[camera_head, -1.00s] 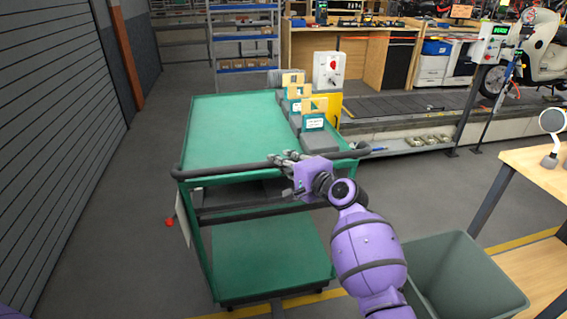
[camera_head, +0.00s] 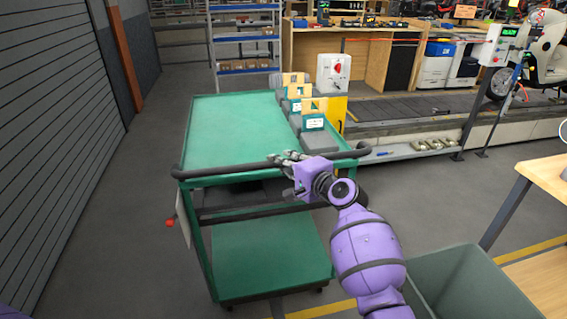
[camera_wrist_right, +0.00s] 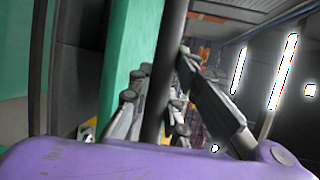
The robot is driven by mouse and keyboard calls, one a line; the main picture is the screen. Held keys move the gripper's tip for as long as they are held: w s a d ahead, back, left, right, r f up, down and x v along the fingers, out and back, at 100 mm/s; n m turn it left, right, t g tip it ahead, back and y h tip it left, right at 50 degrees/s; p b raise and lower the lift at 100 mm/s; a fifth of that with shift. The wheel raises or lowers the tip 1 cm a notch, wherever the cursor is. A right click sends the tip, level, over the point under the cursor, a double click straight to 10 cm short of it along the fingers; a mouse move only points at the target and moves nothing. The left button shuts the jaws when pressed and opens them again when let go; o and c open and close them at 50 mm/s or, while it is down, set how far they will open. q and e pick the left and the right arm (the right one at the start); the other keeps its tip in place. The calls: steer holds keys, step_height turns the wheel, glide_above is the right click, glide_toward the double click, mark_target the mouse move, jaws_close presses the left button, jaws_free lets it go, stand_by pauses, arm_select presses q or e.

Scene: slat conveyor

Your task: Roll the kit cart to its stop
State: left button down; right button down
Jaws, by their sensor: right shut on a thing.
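The kit cart (camera_head: 235,132) has a green top tray, a green lower shelf (camera_head: 270,255) and a black push handle (camera_head: 225,171) along its near side. My right gripper (camera_head: 283,157) is shut on the handle, right of its middle. In the right wrist view the dark handle bar (camera_wrist_right: 166,70) runs between the fingers of the gripper (camera_wrist_right: 170,95). I cannot make out the cart's stop. My left gripper is not in view.
A slat conveyor (camera_head: 420,112) runs at the right beyond the cart, with a control box (camera_head: 333,73) near the cart's far right corner. A grey-green bin (camera_head: 465,285) and wooden table (camera_head: 545,175) are near right. Bare floor lies left, beside the shutter wall (camera_head: 50,120).

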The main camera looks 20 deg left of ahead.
steer(key=c, duration=1.7)
jaws_free()
steer(key=shift+o, duration=0.4)
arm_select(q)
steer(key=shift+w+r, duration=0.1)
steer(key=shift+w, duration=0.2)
arm_select(e)
steer(key=v, duration=1.2)
